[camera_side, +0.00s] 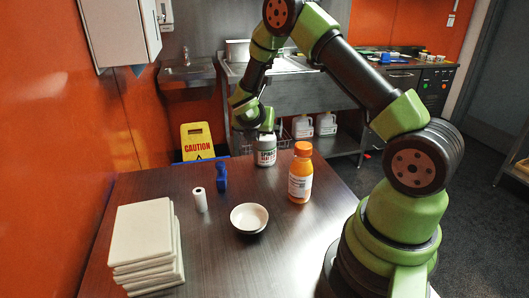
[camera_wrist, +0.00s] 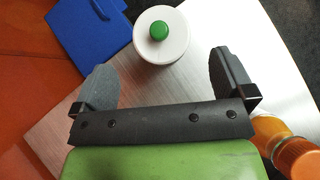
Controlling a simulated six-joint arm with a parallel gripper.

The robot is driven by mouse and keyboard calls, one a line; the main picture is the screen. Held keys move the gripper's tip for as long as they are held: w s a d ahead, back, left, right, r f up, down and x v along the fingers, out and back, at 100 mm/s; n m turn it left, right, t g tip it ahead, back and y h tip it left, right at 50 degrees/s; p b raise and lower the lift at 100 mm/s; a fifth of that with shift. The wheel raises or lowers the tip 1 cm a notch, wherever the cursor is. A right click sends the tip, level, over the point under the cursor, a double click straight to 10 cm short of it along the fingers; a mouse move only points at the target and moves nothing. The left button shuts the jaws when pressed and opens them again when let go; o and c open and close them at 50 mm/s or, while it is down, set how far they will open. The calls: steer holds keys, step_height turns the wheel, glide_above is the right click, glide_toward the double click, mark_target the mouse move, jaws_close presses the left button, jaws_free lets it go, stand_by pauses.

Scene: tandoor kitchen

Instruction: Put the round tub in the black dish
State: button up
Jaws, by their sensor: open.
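The round tub (camera_side: 265,151) is white with a printed label and stands upright near the far edge of the table. From above, in the wrist view, its round white top (camera_wrist: 160,36) has a green spot in the middle. My gripper (camera_side: 262,130) is just above the tub in the side view. In the wrist view my gripper (camera_wrist: 163,62) is open, with the tub's top between and ahead of the fingers and nothing held.
An orange bottle (camera_side: 301,172) stands right of the tub and shows in the wrist view (camera_wrist: 298,157). A blue object (camera_side: 222,177) and a white roll (camera_side: 200,200) stand to the left. A stack of white slabs (camera_side: 146,243) fills the near left. Bare table surrounds the bowl.

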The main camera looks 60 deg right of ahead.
mark_target(263, 137)
steer(key=x, duration=0.7)
steer(key=shift+d+f, duration=0.15)
steer(key=shift+f, duration=0.3)
steer(key=shift+c, duration=0.5)
steer(key=c, duration=1.1)
